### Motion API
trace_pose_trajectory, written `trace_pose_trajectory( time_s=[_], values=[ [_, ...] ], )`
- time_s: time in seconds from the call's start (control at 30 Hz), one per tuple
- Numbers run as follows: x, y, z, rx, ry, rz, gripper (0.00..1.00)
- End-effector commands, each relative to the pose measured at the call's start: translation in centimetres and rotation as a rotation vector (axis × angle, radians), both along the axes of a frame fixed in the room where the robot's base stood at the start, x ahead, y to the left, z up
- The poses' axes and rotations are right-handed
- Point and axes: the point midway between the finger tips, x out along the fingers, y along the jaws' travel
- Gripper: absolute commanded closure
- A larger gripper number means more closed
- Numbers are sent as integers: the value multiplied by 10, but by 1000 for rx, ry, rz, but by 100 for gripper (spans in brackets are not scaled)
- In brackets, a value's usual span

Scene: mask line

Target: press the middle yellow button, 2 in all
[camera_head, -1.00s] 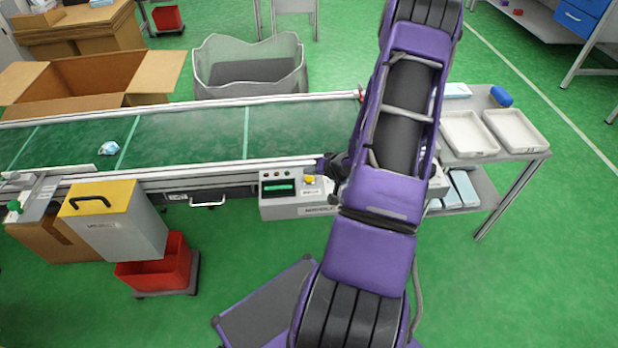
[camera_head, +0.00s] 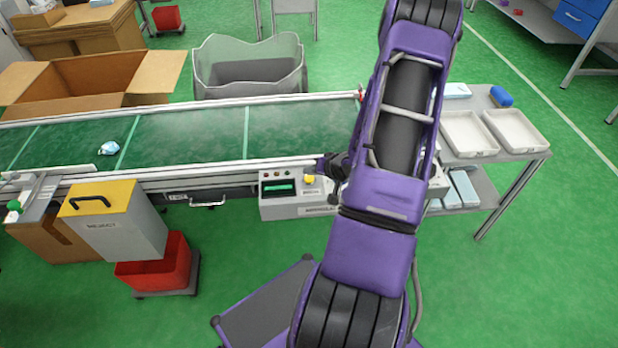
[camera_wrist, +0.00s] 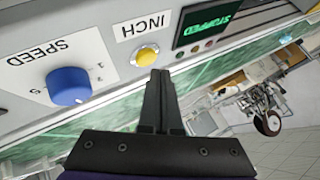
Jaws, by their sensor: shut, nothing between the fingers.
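The yellow button (camera_wrist: 147,56) sits on the grey control panel below the label "INCH" in the wrist view. In the head view the yellow button (camera_head: 309,179) shows at the right part of the control box (camera_head: 290,208). My gripper (camera_wrist: 158,76) is shut and empty, with its tips close below the button in the picture. I cannot tell whether they touch it. In the head view my gripper (camera_head: 325,166) is partly hidden by my arm, just right of the button.
A blue speed knob (camera_wrist: 69,86) stands left of the button in the wrist view. A green display (camera_wrist: 212,22) reads "STOPPED". The conveyor belt (camera_head: 190,137) runs behind the box, with a pale blue mask (camera_head: 108,149) on it. A reject bin (camera_head: 117,222) stands left.

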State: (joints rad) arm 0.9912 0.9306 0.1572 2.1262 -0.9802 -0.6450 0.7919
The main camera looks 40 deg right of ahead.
Motion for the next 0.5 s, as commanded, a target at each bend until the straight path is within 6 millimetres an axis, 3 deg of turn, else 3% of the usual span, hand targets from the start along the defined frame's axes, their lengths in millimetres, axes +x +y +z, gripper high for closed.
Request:
trace_pose_trajectory(
  time_s=[0.5],
  values=[
    [0,0,-9,-1,0,1,100]
  ],
)
